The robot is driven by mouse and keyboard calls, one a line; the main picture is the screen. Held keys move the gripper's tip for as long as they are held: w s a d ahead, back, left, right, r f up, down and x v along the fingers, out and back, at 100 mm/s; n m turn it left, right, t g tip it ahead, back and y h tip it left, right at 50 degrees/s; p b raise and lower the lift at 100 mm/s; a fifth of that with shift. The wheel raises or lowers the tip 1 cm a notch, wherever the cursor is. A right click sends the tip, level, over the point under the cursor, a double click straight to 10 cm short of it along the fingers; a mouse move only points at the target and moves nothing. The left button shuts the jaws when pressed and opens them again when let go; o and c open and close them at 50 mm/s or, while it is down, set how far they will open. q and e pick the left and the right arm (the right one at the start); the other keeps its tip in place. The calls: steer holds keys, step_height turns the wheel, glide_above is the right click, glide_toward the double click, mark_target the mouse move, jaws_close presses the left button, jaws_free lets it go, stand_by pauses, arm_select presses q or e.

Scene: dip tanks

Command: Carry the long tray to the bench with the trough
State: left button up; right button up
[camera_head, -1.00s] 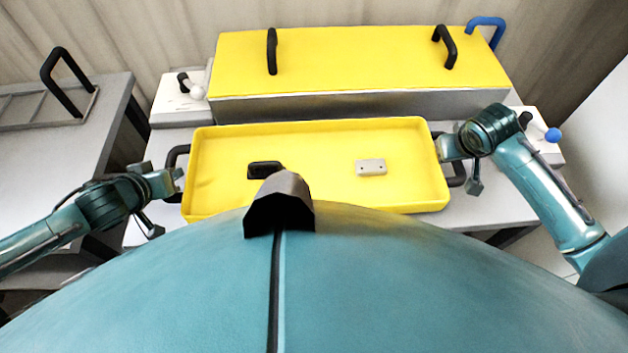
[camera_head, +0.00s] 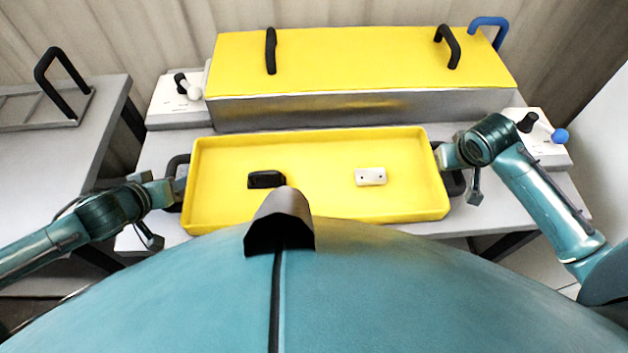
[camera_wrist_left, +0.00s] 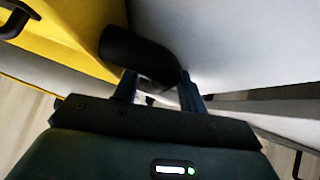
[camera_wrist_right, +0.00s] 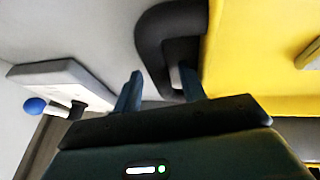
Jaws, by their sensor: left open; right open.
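The long tray (camera_head: 215,205) is yellow and shallow, with a black handle at each end. It rests on the grey bench in front of the yellow-topped box. A black block (camera_head: 266,179) and a white block (camera_head: 370,176) lie in it. My left gripper (camera_head: 180,188) is open at the tray's left handle (camera_wrist_left: 140,52), which shows at its fingertips in the left wrist view. My right gripper (camera_head: 443,157) is open at the right handle (camera_wrist_right: 157,60), whose bar appears between its fingers in the right wrist view. My body hides part of the tray's near edge.
A long yellow-topped box (camera_head: 350,60) with grey sides and black handles stands behind the tray. White units with knobs (camera_head: 180,103) (camera_head: 540,138) flank it. Another grey bench (camera_head: 50,165) at left bears a rack with a black handle (camera_head: 62,75).

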arm_select(q)
steer(key=v, duration=1.2)
arm_select(e)
steer(key=v, duration=1.2)
